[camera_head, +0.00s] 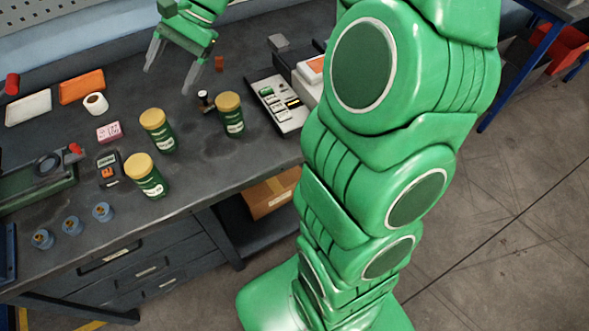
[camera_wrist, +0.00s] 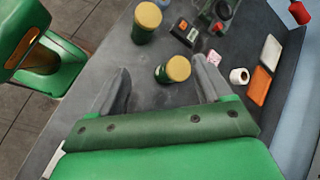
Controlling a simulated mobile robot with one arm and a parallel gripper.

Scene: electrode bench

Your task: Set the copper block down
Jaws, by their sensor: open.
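A small reddish-brown block, which looks like the copper block (camera_head: 219,63), stands upright on the dark bench top near the back in the head view. My gripper (camera_head: 169,80) is above the bench to the left of this block, with its two grey fingers spread apart and nothing between them. In the wrist view, my gripper (camera_wrist: 161,63) also shows wide open and empty. A yellow-lidded green can (camera_wrist: 173,70) shows beyond the gap between the fingers. I cannot make out the copper block in the wrist view.
Yellow-lidded green cans (camera_head: 157,131) and a small black-and-white item (camera_head: 205,101) stand in front of my gripper. A grey block (camera_head: 278,42) and a panelled tray (camera_head: 279,105) are to the right. An orange tray (camera_head: 82,87) and white roll (camera_head: 95,103) lie left.

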